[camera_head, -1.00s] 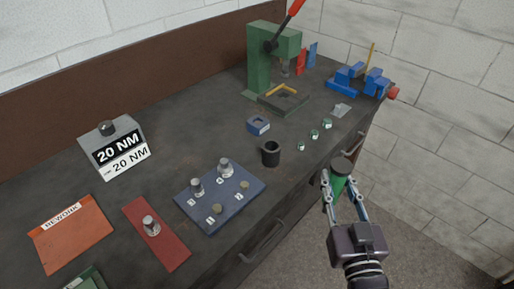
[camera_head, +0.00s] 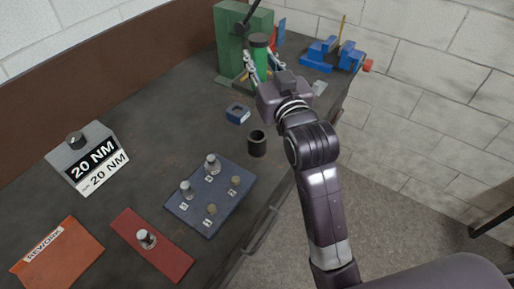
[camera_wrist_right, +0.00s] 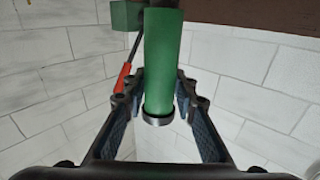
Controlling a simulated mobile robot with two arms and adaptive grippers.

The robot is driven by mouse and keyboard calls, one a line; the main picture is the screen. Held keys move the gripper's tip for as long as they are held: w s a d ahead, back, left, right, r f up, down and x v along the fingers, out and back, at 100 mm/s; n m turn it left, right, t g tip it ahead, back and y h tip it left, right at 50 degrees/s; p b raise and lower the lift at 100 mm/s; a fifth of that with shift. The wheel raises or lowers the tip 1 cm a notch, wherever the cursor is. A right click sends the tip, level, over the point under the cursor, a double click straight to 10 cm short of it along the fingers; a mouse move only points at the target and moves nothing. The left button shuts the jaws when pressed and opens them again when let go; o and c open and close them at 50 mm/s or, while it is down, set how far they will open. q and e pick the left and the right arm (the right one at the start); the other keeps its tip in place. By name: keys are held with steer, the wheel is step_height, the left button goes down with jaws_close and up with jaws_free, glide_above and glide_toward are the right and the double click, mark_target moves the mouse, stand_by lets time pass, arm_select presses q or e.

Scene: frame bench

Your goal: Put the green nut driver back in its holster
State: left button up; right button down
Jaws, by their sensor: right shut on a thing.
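The green nut driver (camera_head: 260,66) has a green handle with a dark end on top. It also shows in the right wrist view (camera_wrist_right: 163,62), between the fingers. My right gripper (camera_head: 258,70) is shut on its handle and holds it roughly upright in front of the green press; in the right wrist view the fingers (camera_wrist_right: 162,92) flank the handle. The driver's lower part is hidden behind the gripper in the head view. A black open-topped cup, which looks like the holster (camera_head: 257,147), stands on the bench nearer than the gripper; its dark opening looks empty. My left gripper is not in view.
The green press (camera_head: 229,45) stands behind the driver. A blue mat (camera_head: 196,213) with several small parts lies nearer. A blue vise (camera_head: 318,57) stands at the far right. Bench between the cup and sign (camera_head: 88,160) is clear.

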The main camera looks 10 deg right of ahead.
steer(key=shift+w+a+r, duration=0.15)
steer(key=shift+r, duration=0.25)
steer(key=shift+f, duration=0.4)
step_height(320, 180, down, 13)
steer(key=shift+f+p, duration=0.2)
steer(key=shift+p, duration=0.25)
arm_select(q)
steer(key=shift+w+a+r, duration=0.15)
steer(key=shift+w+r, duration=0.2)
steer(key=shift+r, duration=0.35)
arm_select(e)
step_height(320, 180, down, 6)
steer(key=shift+r, duration=0.25)
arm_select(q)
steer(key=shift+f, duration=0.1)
arm_select(e)
steer(key=c, duration=2)
jaws_free()
steer(key=shift+f, duration=0.3)
steer(key=o, duration=0.4)
steer(key=shift+r, duration=0.1)
